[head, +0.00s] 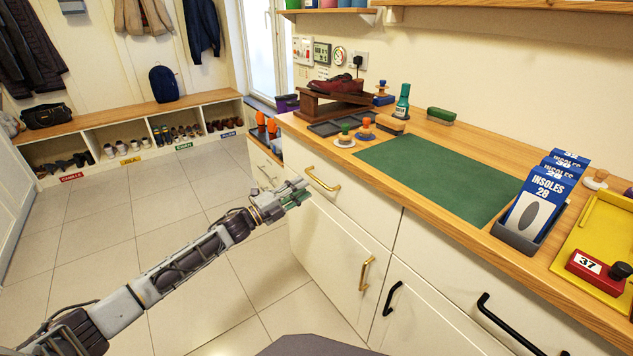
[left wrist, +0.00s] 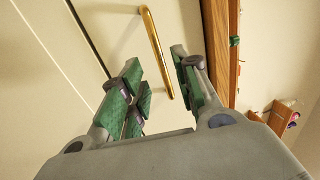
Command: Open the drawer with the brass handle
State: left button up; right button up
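The drawer (head: 345,205) is a cream front just under the wooden counter, and it is closed. Its brass handle (head: 322,179) is a horizontal bar near the top left of the front. My left gripper (head: 299,192) is just left of the handle in the head view, fingers pointing towards the drawer. In the left wrist view, the gripper (left wrist: 156,72) has its green-padded fingers spread, with the brass handle (left wrist: 156,50) showing in the gap between them. No contact with the handle is visible. My right gripper is out of view.
A second brass handle (head: 366,273) is upright on the cupboard door below. Black handles (head: 392,298) are on the fronts to the right. The counter holds a green mat (head: 435,178), insole boxes (head: 541,200) and a shoe stand (head: 330,106). The tiled floor at left is clear.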

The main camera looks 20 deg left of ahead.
aim_at(317, 179)
pick_arm(q)
jog(key=shift+b+x, duration=0.8)
jog(key=shift+x, duration=2.6)
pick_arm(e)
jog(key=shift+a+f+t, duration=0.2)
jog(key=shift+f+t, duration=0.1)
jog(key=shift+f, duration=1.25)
pick_arm(q)
jog(key=c, duration=0.7)
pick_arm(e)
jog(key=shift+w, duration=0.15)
